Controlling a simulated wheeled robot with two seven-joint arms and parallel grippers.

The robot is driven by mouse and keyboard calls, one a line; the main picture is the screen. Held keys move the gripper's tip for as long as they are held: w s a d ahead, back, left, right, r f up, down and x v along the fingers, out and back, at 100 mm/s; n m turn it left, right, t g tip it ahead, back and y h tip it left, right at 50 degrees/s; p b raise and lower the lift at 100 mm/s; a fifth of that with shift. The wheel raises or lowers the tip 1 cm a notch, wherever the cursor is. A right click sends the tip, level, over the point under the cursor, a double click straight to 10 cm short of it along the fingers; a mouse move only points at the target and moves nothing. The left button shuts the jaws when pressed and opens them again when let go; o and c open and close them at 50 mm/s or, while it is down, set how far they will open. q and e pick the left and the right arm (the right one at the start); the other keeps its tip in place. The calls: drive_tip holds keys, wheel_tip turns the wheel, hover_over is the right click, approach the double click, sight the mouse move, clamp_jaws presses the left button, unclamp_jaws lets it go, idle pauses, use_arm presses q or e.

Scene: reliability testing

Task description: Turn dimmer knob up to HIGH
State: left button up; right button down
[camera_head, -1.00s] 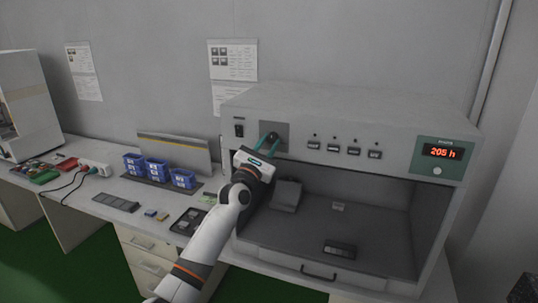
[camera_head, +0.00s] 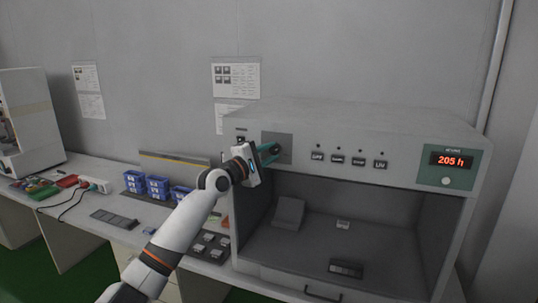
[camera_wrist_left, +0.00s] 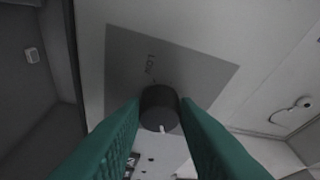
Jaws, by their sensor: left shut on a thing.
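The dimmer knob (camera_wrist_left: 158,104) is a dark round cylinder on a darker grey square plate (camera_wrist_left: 192,68) in the left wrist view. The word LOW (camera_wrist_left: 150,64) is printed on that plate. A white mark (camera_wrist_left: 162,128) shows on the knob's edge. My left gripper (camera_wrist_left: 160,103), with green fingers, is shut on the knob, one finger on each side. In the head view, my left gripper (camera_head: 272,151) is at the plate on the front panel and mostly hides the knob. No HIGH label can be made out. My right gripper is not in view.
The grey cabinet (camera_head: 345,118) has several labelled switches (camera_head: 337,160) right of the plate and a red display reading 205 h (camera_head: 450,160). Its open bay (camera_head: 390,230) lies below. Blue bins (camera_head: 157,187) stand on the bench at left.

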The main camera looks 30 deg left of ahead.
use_arm(q)
drive_tip(key=m+g+p, duration=0.1)
drive_tip(key=m, duration=0.1)
drive_tip(key=m+p, duration=0.2)
drive_tip(key=shift+r+g, duration=0.4)
drive_tip(key=m+g+p, duration=0.1)
drive_tip(key=m+p, duration=0.2)
drive_tip(key=shift+r+y+p, duration=0.15)
drive_tip(key=shift+y+p, duration=0.15)
drive_tip(key=shift+p, duration=0.05)
drive_tip(key=shift+d+m+g+y+p, duration=0.1)
drive_tip(key=shift+m+g+y+p, duration=0.45)
drive_tip(key=shift+m+p, duration=0.85)
drive_tip(key=o, duration=1)
drive_tip(key=shift+c, duration=0.2)
